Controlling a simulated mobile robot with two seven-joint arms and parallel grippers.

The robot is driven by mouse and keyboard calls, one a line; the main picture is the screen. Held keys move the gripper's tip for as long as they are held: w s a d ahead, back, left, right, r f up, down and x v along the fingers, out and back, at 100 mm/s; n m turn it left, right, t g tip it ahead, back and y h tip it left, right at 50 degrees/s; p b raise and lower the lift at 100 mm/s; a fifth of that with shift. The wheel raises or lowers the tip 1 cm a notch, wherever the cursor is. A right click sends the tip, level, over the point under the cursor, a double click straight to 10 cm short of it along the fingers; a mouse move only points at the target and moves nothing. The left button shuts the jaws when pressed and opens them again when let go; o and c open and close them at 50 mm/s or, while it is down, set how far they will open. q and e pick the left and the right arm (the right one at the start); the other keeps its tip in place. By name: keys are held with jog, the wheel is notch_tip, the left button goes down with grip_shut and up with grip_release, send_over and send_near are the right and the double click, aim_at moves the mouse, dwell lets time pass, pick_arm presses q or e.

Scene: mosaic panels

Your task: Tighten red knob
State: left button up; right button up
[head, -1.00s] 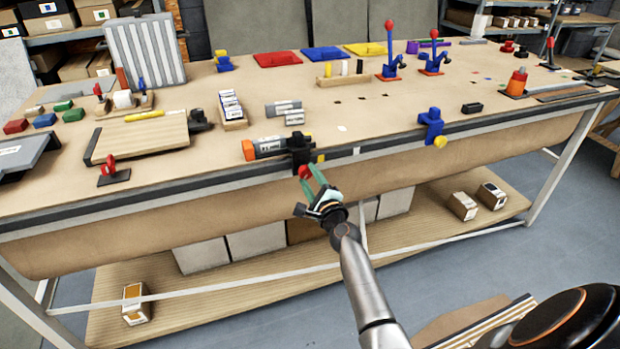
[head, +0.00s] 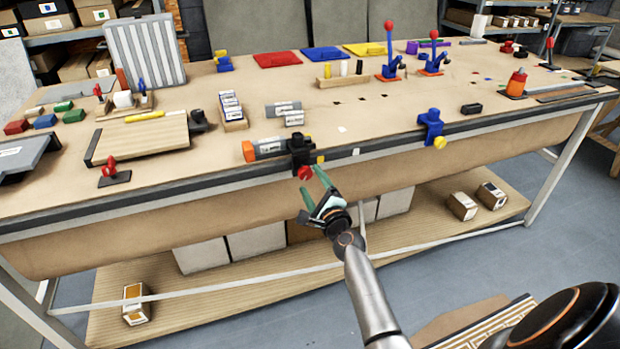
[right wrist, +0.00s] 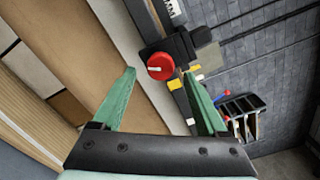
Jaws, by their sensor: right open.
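The red knob (head: 305,173) sits at the lower end of a black clamp (head: 301,150) fixed on the bench's front edge. In the right wrist view the round red knob (right wrist: 160,66) faces the camera below the black clamp body (right wrist: 180,46), beyond the fingertips and between their lines. My right gripper (head: 312,180) is just below and right of the knob in the head view. Its green fingers (right wrist: 160,75) are spread open with nothing between them, apart from the knob. My left gripper is not in view.
A blue clamp (head: 430,126) with a yellow knob is on the edge to the right. Cardboard boxes (head: 462,205) stand on the lower shelf (head: 270,270). The space before the bench is open.

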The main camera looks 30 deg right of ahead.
jog(key=v, duration=0.5)
jog(key=shift+s+a+p, duration=0.15)
jog(key=shift+s+p, duration=0.15)
jog(key=shift+p, duration=0.05)
jog(key=s+a+f+n+g+y, duration=0.3)
jog(key=s+a+f+n, duration=0.6)
jog(key=s+n, duration=0.4)
jog(key=s+a+f+n+g+y, duration=0.3)
jog(key=s+a+f+n+g, duration=0.2)
jog(key=s+a+f+n, duration=0.5)
jog(key=s+a+n, duration=0.1)
jog(key=s+n, duration=0.1)
jog(key=n, duration=0.3)
jog(key=shift+s+n, duration=0.35)
jog(key=shift+n, duration=0.05)
jog(key=shift+a+f, duration=0.1)
jog(key=shift+f, duration=0.05)
